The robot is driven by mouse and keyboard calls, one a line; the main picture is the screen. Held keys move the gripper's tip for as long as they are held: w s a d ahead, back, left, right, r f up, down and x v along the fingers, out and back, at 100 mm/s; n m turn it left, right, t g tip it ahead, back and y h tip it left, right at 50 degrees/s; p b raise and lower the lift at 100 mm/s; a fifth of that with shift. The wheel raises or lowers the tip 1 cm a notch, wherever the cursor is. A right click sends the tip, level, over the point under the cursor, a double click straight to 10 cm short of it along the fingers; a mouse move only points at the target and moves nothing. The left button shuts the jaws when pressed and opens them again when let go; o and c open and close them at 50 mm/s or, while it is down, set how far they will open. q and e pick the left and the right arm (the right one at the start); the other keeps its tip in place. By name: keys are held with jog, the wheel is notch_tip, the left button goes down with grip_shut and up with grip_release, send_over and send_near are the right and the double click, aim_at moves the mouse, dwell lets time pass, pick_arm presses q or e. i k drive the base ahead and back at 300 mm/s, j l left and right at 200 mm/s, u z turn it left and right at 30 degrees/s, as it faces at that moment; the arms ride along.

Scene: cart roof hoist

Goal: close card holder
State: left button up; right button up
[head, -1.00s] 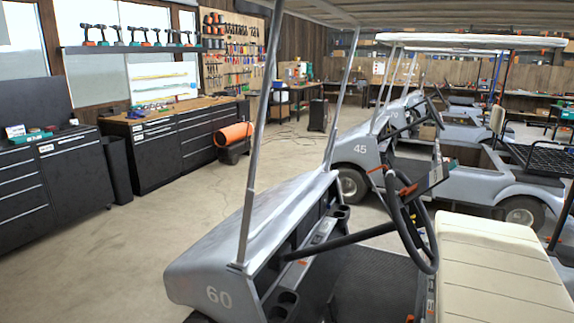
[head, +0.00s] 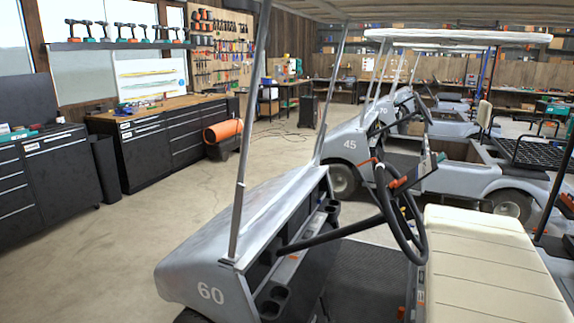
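The nearest golf cart, number 60 (head: 210,292), fills the lower part of the head view. Its black steering wheel (head: 402,222) stands in front of the cream seat (head: 490,262). A small dark-framed flat panel with orange parts (head: 398,182) sits at the wheel's hub; it looks like the card holder. The panel (head: 426,163) is tilted up, standing away from the wheel. The wheel rim partly covers its lower end, so its hinge is not clear. Neither of my grippers shows in this view.
The cart's roof posts (head: 250,140) and roof (head: 420,8) frame the space around the wheel. Black tool cabinets (head: 165,140) and an orange cylinder (head: 222,131) are at left. The concrete floor (head: 110,245) at left is clear.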

aim_at(426, 167)
jog(key=i+z, duration=0.15)
jog(key=z, duration=0.3)
jog(key=i+j+z, duration=0.1)
jog(key=z, duration=0.4)
jog(key=i+j+z, duration=0.1)
jog(key=z, duration=0.35)
jog(key=j+z, duration=0.3)
jog(key=z, duration=0.2)
